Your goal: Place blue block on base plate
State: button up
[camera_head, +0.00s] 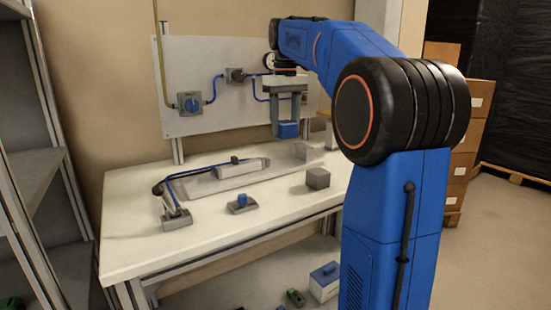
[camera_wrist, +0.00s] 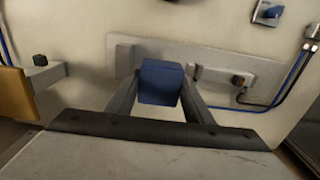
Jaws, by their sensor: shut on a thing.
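My gripper (camera_head: 288,118) is shut on a blue block (camera_head: 288,130) and holds it in the air above the back right of the white table. In the wrist view the blue block (camera_wrist: 160,83) sits between the two grey fingers, at their tips. A small grey plate with a blue piece on it (camera_head: 242,206) lies near the table's front edge, below and left of my gripper. A larger flat grey tray-like plate (camera_head: 205,187) lies behind it. I cannot tell which of these is the base plate.
A grey cube (camera_head: 318,178) stands on the table's right part. A jointed black-and-blue device (camera_head: 172,212) stands at the left. A grey wall panel (camera_head: 195,58) with switches and blue cables rises behind the table (camera_head: 135,245). The front left tabletop is clear.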

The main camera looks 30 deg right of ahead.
aim_at(285, 122)
jog(key=shift+f, duration=4.25)
jog(key=shift+f, duration=0.1)
jog(key=o, duration=1.2)
notch_tip(285, 122, up, 12)
jog(key=shift+r, duration=0.1)
jog(key=shift+s, duration=0.1)
